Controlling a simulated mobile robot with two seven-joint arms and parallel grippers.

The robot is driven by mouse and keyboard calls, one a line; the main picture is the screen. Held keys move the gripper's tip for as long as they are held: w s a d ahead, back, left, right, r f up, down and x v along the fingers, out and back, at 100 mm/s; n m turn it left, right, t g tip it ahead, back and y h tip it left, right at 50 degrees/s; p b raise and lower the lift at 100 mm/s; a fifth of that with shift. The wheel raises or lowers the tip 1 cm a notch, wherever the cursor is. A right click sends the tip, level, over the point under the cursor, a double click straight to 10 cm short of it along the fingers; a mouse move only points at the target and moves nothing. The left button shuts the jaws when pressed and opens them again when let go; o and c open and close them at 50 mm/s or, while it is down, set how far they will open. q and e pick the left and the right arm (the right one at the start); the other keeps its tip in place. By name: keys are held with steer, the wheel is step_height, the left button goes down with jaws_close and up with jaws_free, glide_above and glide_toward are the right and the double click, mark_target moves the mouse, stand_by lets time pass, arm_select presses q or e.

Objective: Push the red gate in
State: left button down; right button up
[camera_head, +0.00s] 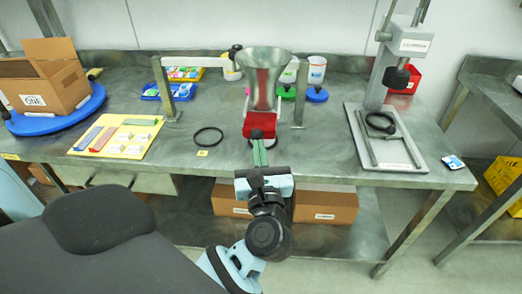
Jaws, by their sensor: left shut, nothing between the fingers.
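The red gate (261,123) sits under the grey metal hopper (264,78), between the two legs of a metal frame on the bench. My left gripper (257,136) is shut and empty. Its fingers point away from me at the front face of the red gate, with the tips at its lower front edge in the picture. I cannot tell whether they touch it. The fingers hide part of what lies below the gate. My right gripper is not in view.
A yellow board (120,137) with coloured strips lies farther left. A press stand (412,160) stands at the right. Cardboard boxes (325,205) sit under the bench (330,150).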

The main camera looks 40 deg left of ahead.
mark_target(262, 127)
arm_select(q)
steer(key=w+a, duration=0.1)
steer(key=w, duration=0.1)
steer(key=w+a, duration=0.1)
steer(key=w, duration=0.1)
steer(key=w+a, duration=0.2)
steer(key=w, duration=0.1)
steer(key=shift+a+b, duration=0.1)
steer(key=shift+b, duration=0.2)
steer(key=shift+w+a, duration=0.1)
steer(key=shift+r, duration=0.15)
steer(key=shift+r, duration=0.1)
